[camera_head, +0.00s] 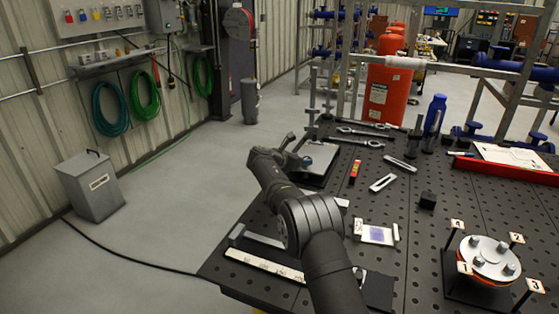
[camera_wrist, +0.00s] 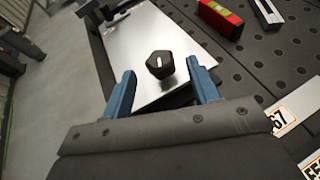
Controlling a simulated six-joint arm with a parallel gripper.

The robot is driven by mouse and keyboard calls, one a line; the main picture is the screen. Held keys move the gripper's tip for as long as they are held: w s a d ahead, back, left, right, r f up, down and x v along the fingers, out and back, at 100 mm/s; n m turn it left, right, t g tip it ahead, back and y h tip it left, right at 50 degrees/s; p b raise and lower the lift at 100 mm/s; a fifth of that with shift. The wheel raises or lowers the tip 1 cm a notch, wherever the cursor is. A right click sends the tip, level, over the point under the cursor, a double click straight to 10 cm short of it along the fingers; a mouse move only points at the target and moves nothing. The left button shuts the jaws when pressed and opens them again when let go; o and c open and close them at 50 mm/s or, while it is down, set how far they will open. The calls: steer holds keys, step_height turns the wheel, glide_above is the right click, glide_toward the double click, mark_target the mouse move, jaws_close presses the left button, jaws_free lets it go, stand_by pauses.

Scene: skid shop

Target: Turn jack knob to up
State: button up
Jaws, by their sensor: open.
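The jack knob (camera_wrist: 160,65) is a black, lobed knob with a white pointer line, on a shiny metal plate (camera_wrist: 138,30) in the wrist view. The pointer line runs nearly up and down in that picture. My gripper (camera_wrist: 165,85) is open, with its two blue fingers apart, one on each side of the knob and a little short of it. No contact with the knob shows. In the head view my gripper (camera_head: 290,143) is by the plate (camera_head: 318,160) at the table's left edge; the knob is not clear there.
A red level (camera_head: 355,172) and a slotted metal bar (camera_head: 382,183) lie right of the plate on the black perforated table (camera_head: 420,250). Wrenches (camera_head: 360,140) lie behind. A flange assembly with numbered tags (camera_head: 488,260) stands at front right. Open floor is on the left.

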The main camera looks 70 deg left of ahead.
mark_target(307, 158)
steer(key=v, duration=1.2)
steer(key=shift+s+d+r, duration=0.15)
steer(key=shift+s+r, duration=0.05)
steer(key=shift+w, duration=0.1)
steer(key=w+d+n+t+y, duration=0.2)
steer(key=w+d+y, duration=0.25)
steer(key=w, duration=0.25)
steer(key=d+f+n+g+y, duration=0.1)
steer(key=f, duration=0.1)
steer(key=d+f+n+g+y, duration=0.1)
steer(key=f+n+g+y, duration=0.1)
steer(key=d+f+n+g+y, duration=0.1)
steer(key=f+y, duration=0.1)
steer(key=shift+s+d+n+g, duration=0.2)
steer(key=shift+s+n+g, duration=0.05)
steer(key=shift+n+g, duration=0.05)
steer(key=shift+s+d+f+g+y, duration=0.25)
steer(key=shift+d+f+g+y, duration=0.1)
steer(key=shift+f+g, duration=0.15)
steer(key=x, duration=1.7)
steer(key=shift+w+a, duration=0.1)
steer(key=shift+a, duration=0.1)
steer(key=c, duration=1)
